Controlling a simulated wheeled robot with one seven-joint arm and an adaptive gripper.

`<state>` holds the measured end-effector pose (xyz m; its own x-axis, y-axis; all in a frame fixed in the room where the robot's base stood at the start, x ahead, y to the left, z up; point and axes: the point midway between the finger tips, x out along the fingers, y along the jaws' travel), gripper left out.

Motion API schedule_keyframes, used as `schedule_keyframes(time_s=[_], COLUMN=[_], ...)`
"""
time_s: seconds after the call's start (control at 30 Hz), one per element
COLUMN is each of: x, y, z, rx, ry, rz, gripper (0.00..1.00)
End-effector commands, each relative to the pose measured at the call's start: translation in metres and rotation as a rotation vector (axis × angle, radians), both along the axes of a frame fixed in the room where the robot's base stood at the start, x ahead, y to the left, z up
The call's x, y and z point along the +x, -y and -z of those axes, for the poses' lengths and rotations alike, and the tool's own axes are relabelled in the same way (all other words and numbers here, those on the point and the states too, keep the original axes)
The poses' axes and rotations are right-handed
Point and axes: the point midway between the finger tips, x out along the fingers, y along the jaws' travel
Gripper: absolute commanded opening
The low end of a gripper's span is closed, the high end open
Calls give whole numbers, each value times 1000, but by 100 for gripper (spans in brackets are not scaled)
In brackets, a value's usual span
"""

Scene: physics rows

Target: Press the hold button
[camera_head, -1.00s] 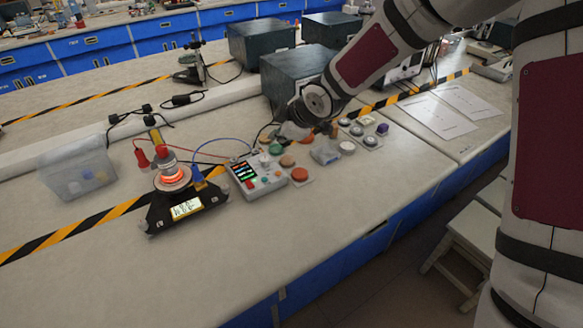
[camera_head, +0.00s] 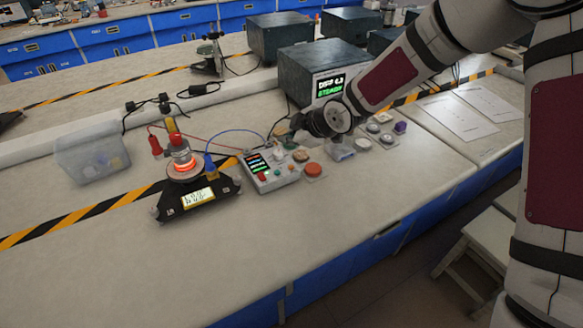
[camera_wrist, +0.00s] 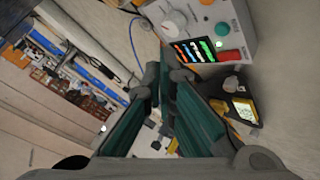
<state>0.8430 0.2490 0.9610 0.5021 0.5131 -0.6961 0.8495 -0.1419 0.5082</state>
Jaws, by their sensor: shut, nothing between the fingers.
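A white control box (camera_head: 275,183) sits on the bench with a lit screen (camera_head: 257,163), a red button and small round knobs. In the wrist view the box (camera_wrist: 238,20) shows its screen (camera_wrist: 195,50), a red button (camera_wrist: 230,56), a teal button (camera_wrist: 222,29) and a white knob (camera_wrist: 174,22). I cannot read which button is hold. My gripper (camera_wrist: 162,75) is shut and empty, its fingers beside the box in the wrist view. In the head view my gripper (camera_head: 297,127) is behind and above the box, its fingertips hard to make out.
A large red button (camera_head: 313,169) stands right of the box. A dark stand (camera_head: 217,206) with a glowing ring and display is on the left, with cables. A clear bin (camera_head: 92,158) is farther left. A dark instrument (camera_head: 318,60) stands behind. The front bench is clear.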

Motion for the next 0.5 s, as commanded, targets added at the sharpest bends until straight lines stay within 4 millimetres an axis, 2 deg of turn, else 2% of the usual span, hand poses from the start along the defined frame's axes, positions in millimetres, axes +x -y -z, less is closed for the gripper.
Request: schedule_keyframes(time_s=[0.03, 0.2, 0.5], x=[2, 1, 1], y=[0, -1, 0], z=[12, 35, 62], rx=[-2, -1, 0], ry=[-2, -3, -1], rz=[-2, -1, -1], gripper=[0, 0, 0])
